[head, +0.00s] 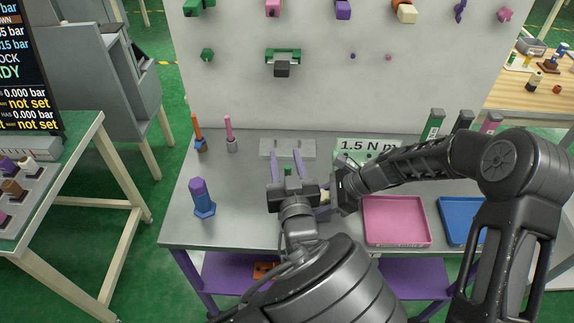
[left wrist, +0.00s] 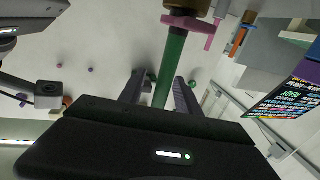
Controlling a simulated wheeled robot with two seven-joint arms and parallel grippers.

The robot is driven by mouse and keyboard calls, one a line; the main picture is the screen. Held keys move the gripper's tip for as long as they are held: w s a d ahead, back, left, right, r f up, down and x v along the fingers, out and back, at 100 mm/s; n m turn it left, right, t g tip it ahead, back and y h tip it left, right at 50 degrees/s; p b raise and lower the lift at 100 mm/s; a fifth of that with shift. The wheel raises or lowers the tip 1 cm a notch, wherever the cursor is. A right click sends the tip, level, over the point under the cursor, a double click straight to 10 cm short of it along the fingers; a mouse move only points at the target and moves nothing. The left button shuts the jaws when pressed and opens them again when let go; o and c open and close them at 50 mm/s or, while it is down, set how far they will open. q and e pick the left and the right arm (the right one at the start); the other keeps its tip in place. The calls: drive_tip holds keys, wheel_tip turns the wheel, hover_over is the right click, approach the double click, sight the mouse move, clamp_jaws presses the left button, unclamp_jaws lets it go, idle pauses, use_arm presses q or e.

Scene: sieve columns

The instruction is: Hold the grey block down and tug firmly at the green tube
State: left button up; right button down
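The green tube (left wrist: 170,65) stands between the fingers of my left gripper (left wrist: 158,92) in the left wrist view, with a pink collar (left wrist: 187,23) and a brown part at one end. A gap shows on one side of the tube, so the gripper is open around it. In the head view only a bit of the tube (head: 288,172) shows between the fingers of the left gripper (head: 287,160). A light grey block (head: 266,149) lies behind those fingers; I cannot tell if it joins the tube. My right gripper (head: 335,195) is beside the left one, its fingertips unclear.
A purple-blue bolt (head: 203,198) stands at the left of the table. Orange and pink sticks (head: 229,130) stand behind it. A pink tray (head: 397,238) and a blue tray (head: 456,225) lie at the right. A sign (head: 365,147) and a peg board (head: 330,95) stand behind.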

use_arm(q)
drive_tip(key=shift+c, duration=0.2)
clamp_jaws()
idle(0.3)
idle(0.3)
idle(1.4)
